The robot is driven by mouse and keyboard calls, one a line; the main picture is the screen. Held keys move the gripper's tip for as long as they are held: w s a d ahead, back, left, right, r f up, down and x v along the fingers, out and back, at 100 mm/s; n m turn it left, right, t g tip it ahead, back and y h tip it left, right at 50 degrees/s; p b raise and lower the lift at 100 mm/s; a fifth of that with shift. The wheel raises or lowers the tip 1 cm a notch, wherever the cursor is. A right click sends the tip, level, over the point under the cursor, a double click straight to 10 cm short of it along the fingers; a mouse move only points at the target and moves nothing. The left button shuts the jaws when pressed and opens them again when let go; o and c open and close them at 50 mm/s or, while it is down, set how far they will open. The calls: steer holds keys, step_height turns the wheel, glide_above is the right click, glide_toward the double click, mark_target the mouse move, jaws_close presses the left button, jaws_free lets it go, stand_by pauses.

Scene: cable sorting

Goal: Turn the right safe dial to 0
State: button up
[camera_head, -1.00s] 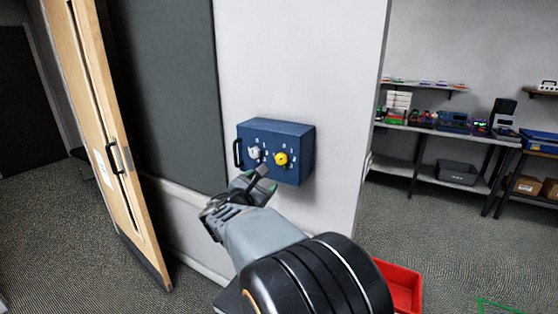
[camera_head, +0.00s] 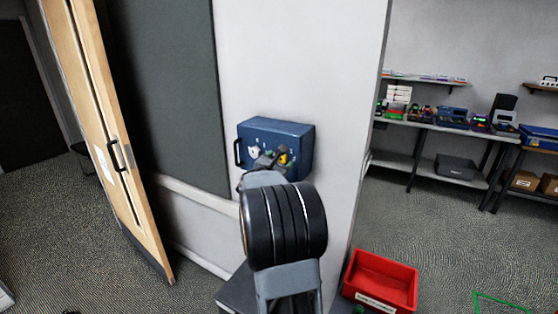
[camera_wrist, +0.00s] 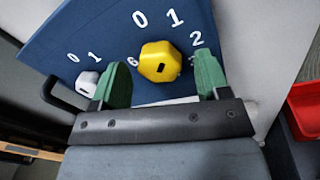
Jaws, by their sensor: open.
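The blue safe (camera_head: 276,128) is fixed to the white wall. Its right dial is a yellow knob (camera_head: 284,159), partly hidden behind my gripper in the head view; in the wrist view the yellow knob (camera_wrist: 157,59) shows clearly, with white numbers 0, 1 and 2 above and to its right. A black mark is on its face; I cannot tell which number it points to. The left dial is a white knob (camera_head: 254,152), also visible in the wrist view (camera_wrist: 88,82). My gripper (camera_wrist: 163,76) is open, its green fingers on either side of the yellow knob, with gaps visible.
A black handle (camera_head: 237,152) sits on the safe's left side. A red bin (camera_head: 381,262) stands on the floor at the lower right. A wooden door (camera_head: 105,130) stands at the left, and shelves (camera_head: 440,130) with equipment stand at the right.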

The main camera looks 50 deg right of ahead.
steer(key=shift+w+d, duration=0.1)
steer(key=shift+d, duration=0.05)
steer(key=shift+c, duration=0.4)
steer(key=c, duration=0.8)
steer(key=shift+c, duration=0.2)
steer(key=n+p, duration=0.1)
steer(key=n, duration=0.3)
steer(key=shift+r+n+y+p, duration=0.15)
steer(key=shift+n+y+p, duration=0.15)
steer(key=shift+n+p, duration=0.1)
steer(key=shift+n+g+p, duration=0.4)
steer(key=shift+n+p, duration=0.65)
steer(key=shift+n, duration=0.75)
